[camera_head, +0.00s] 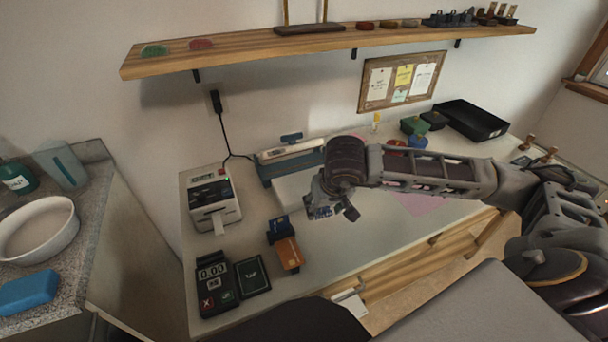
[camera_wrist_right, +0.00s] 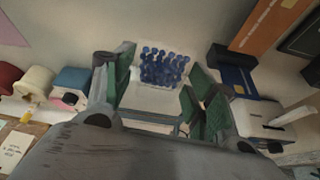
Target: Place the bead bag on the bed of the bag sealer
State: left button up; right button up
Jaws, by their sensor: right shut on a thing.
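The bag sealer stands against the back of the white desk, with a blue body (camera_head: 266,172), a white bar and a pale bed in front, partly covered by my right arm. My right gripper (camera_head: 332,207) is in front of the sealer's right part. It is shut on the bead bag (camera_head: 318,212), of which only some blue beads show below the gripper. In the right wrist view, the bead bag (camera_wrist_right: 163,68) shows blue beads between the green-padded fingers (camera_wrist_right: 158,95). I cannot tell whether the bag touches the bed. My left gripper is out of view.
A label printer (camera_head: 213,200) stands left of the sealer. A blue card holder with an orange card (camera_head: 288,252) and a black payment terminal (camera_head: 215,285) are in front. A black tray (camera_head: 472,120) lies at the back right. A shelf (camera_head: 240,48) overhangs the desk.

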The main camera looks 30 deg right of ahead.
jog(key=shift+w, duration=0.1)
jog(key=p, duration=0.1)
send_near(303, 177)
jog(key=shift+x, duration=1.15)
jog(key=shift+w, duration=0.85)
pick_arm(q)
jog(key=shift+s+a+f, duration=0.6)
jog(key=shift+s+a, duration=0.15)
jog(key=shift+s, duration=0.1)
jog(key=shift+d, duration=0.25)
pick_arm(e)
jog(key=shift+d, duration=0.1)
jog(key=shift+f, duration=0.15)
notch_tip(303, 177, down, 2)
jog(key=shift+f, duration=0.55)
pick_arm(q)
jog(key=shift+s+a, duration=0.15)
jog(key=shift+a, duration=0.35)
pick_arm(e)
jog(key=shift+f, duration=0.1)
